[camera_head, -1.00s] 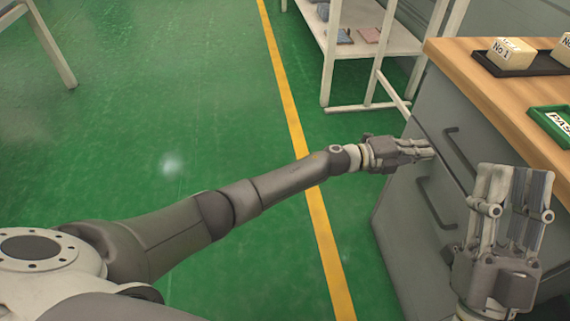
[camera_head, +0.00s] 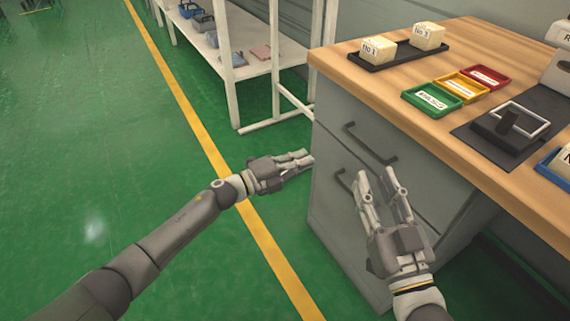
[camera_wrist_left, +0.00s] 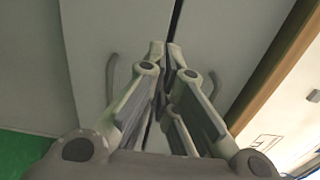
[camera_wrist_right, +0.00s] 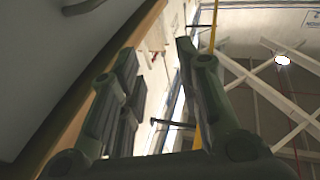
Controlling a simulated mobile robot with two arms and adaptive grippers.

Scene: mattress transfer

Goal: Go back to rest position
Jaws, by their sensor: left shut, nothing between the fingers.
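My left gripper (camera_head: 308,158) is stretched out in front of the grey drawer cabinet, over the green floor beside it. Its fingertips meet with nothing between them, also in the left wrist view (camera_wrist_left: 165,50). My right gripper (camera_head: 376,173) points up in front of the cabinet's drawers, to the right of the left one. Its fingers stand apart and empty, also in the right wrist view (camera_wrist_right: 156,48). The cabinet (camera_head: 335,215) has dark bar handles (camera_head: 368,143) and a wooden top (camera_head: 350,75).
On the wooden top are a black tray (camera_head: 385,58) with two labelled blocks, green (camera_head: 432,108), yellow (camera_head: 462,97) and red (camera_head: 484,87) trays, and a dark mat with a device (camera_head: 508,127). A white shelf (camera_head: 262,68) stands behind. The green floor at left is open.

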